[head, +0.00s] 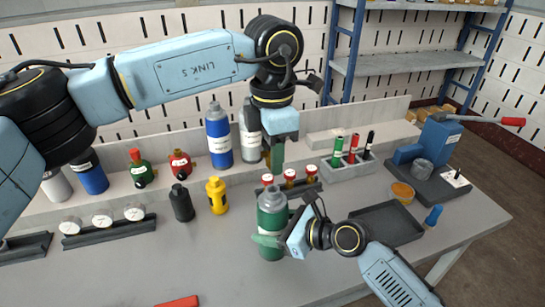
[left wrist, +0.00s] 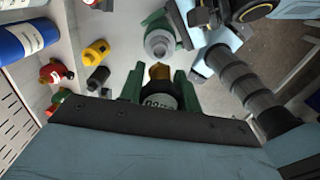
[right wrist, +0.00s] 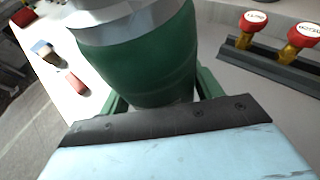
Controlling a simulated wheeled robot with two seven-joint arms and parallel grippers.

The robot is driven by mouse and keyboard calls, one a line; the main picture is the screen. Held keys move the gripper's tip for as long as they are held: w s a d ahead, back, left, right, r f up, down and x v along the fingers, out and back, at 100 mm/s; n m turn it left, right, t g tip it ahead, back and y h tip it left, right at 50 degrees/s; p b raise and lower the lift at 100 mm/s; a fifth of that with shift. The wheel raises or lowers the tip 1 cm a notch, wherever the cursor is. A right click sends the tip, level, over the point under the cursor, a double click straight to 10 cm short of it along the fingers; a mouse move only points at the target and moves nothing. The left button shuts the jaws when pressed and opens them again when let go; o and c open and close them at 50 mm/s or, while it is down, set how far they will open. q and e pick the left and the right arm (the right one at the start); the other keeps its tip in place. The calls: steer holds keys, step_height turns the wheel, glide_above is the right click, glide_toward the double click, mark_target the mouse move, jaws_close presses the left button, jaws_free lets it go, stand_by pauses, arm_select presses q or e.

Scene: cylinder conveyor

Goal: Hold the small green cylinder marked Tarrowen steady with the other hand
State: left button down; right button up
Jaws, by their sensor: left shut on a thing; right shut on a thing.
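The small green cylinder (head: 271,238) stands upright on the front of the bench, with a grey shoulder and neck. My right gripper (head: 285,241) is shut around its body; the green side fills much of the right wrist view (right wrist: 150,60). No name on it can be read. My left gripper (head: 277,158) is above and behind the cylinder, apart from it. In the left wrist view it is shut on a small labelled fitting (left wrist: 160,100) with a brass-coloured end (left wrist: 160,72), mostly hidden in the head view. The cylinder's top also shows there (left wrist: 159,43).
A rack with red-topped valves (head: 290,176) stands just behind the cylinder. Blue (head: 218,135) and grey (head: 248,130) tall cylinders stand further back. Black (head: 181,203) and yellow (head: 217,196) bottles are to the left. A dark tray (head: 386,224) lies to the right.

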arm_select(q)
steer(key=shift+r, duration=2.1)
arm_select(e)
steer(key=o, duration=1.2)
steer(key=shift+c, duration=0.2)
arm_select(q)
steer(key=shift+r, duration=0.3)
steer(key=shift+r+p, duration=1.95)
steer(key=shift+r, duration=0.3)
arm_select(e)
steer(key=s+d+r, duration=0.5)
steer(key=d+r, duration=0.3)
steer(key=d, duration=0.1)
steer(key=shift+s+d+r, duration=0.15)
steer(key=shift+d+r, duration=0.05)
steer(key=shift+d, duration=0.15)
